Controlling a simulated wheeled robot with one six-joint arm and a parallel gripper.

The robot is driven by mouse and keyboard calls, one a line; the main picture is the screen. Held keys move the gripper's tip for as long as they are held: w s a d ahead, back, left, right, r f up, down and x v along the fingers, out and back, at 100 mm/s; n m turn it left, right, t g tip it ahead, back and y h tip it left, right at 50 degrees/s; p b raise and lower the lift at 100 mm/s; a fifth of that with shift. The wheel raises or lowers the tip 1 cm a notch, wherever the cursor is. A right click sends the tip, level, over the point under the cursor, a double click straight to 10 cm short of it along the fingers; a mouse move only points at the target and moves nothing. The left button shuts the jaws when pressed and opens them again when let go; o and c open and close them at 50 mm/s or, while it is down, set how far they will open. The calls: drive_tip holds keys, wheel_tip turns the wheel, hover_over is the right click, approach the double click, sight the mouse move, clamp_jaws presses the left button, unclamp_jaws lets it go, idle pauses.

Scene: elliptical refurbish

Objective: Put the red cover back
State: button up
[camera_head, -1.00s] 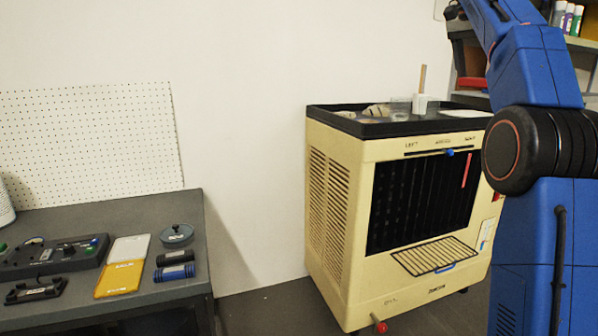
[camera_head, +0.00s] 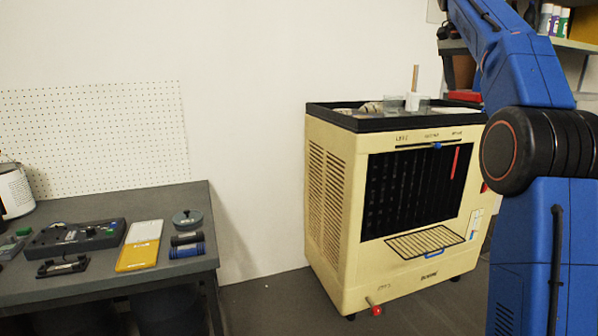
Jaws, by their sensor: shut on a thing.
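My gripper is out of view; only my blue arm shows at the right, rising past the top edge. No piece is plainly recognisable as the red cover. A cream cooler cabinet (camera_head: 335,200) stands on the floor against the wall. It has a dark front grille (camera_head: 410,195) and a black top tray (camera_head: 340,120). A narrow red strip (camera_head: 455,161) stands upright in front of the grille. A red knob (camera_head: 376,311) sticks out low on the front. A flat red thing (camera_head: 464,96) lies behind the cooler's top, partly hidden.
A grey workbench (camera_head: 85,208) at the left holds a control box (camera_head: 75,237), a yellow and white piece (camera_head: 138,255), a round grey lid (camera_head: 187,219), dark cylinders (camera_head: 187,245) and a white container (camera_head: 15,190). Floor (camera_head: 268,298) between bench and cooler is clear.

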drive_tip(key=w+a+f+n+t, duration=0.15)
drive_tip(key=w+f, duration=0.35)
drive_tip(key=f, duration=0.6)
drive_tip(key=w+a+f+n+y, duration=0.1)
drive_tip(key=w+a+f+n, duration=0.3)
drive_tip(key=f, duration=0.7)
drive_tip(key=w+a+f, duration=0.1)
drive_tip(key=w+f, duration=0.6)
drive_tip(key=f, duration=0.4)
drive_tip(key=s+a+f+n, duration=0.1)
drive_tip(key=s+a+f, duration=0.2)
drive_tip(key=f, duration=0.7)
drive_tip(key=s+a+f+n+y, duration=0.1)
drive_tip(key=a+f, duration=0.3)
drive_tip(key=f, duration=0.7)
drive_tip(key=s+a+f+n+t, duration=0.1)
drive_tip(key=s+a+f, duration=0.3)
drive_tip(key=f, duration=0.7)
drive_tip(key=shift+s+f+n+y, duration=0.15)
drive_tip(key=shift+s+n+y, duration=0.25)
drive_tip(key=shift+n, duration=0.35)
drive_tip(key=shift+a, duration=0.1)
